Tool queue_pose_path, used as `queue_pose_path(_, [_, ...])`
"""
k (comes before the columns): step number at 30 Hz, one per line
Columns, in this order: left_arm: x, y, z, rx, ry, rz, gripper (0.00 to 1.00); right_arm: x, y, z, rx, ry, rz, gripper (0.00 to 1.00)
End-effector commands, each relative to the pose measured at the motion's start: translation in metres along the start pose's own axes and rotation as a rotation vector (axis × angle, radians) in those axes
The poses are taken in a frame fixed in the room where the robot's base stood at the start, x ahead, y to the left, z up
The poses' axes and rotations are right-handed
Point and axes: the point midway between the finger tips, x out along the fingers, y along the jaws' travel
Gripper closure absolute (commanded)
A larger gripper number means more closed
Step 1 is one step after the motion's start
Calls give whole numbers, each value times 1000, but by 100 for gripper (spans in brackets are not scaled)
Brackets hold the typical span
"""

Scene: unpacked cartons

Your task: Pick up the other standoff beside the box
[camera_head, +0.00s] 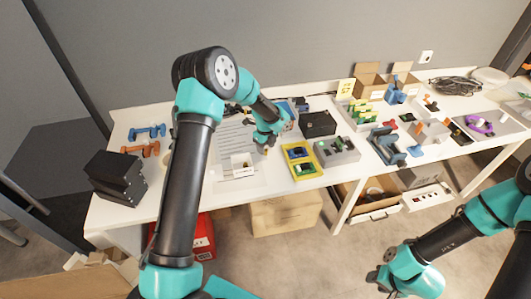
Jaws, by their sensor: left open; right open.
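A small open white box (240,168) stands near the table's front edge, with a label on its front. My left gripper (266,148) is open and points down just behind and to the right of this box. A tiny yellowish piece shows under its fingertips; I cannot tell whether it is a standoff or whether the fingers touch it. No standoff is clear enough to name. My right gripper (378,279) is open and hangs low in front of the table, over the floor, away from the objects.
A yellow tray (289,158) with green parts and a grey tray (345,156) lie right of the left gripper. A black box (317,124) stands behind them. Black boxes (117,176) and blue and orange parts are at left. Printed sheets (229,140) lie behind the white box.

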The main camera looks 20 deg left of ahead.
Motion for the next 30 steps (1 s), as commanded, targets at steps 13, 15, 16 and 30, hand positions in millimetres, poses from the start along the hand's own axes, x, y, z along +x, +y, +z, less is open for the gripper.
queue_pose_path(13, [27, 0, 0, -1, 0, 0, 51, 0, 0, 0, 0, 0, 0, 57])
queue_pose_path(15, [27, 0, 0, -1, 0, 0, 51, 0, 0, 0, 0, 0, 0, 57])
queue_pose_path(16, [27, 0, 0, -1, 0, 0, 51, 0, 0, 0, 0, 0, 0, 57])
queue_pose_path(30, [27, 0, 0, -1, 0, 0, 79, 0, 0, 0, 0, 0, 0, 57])
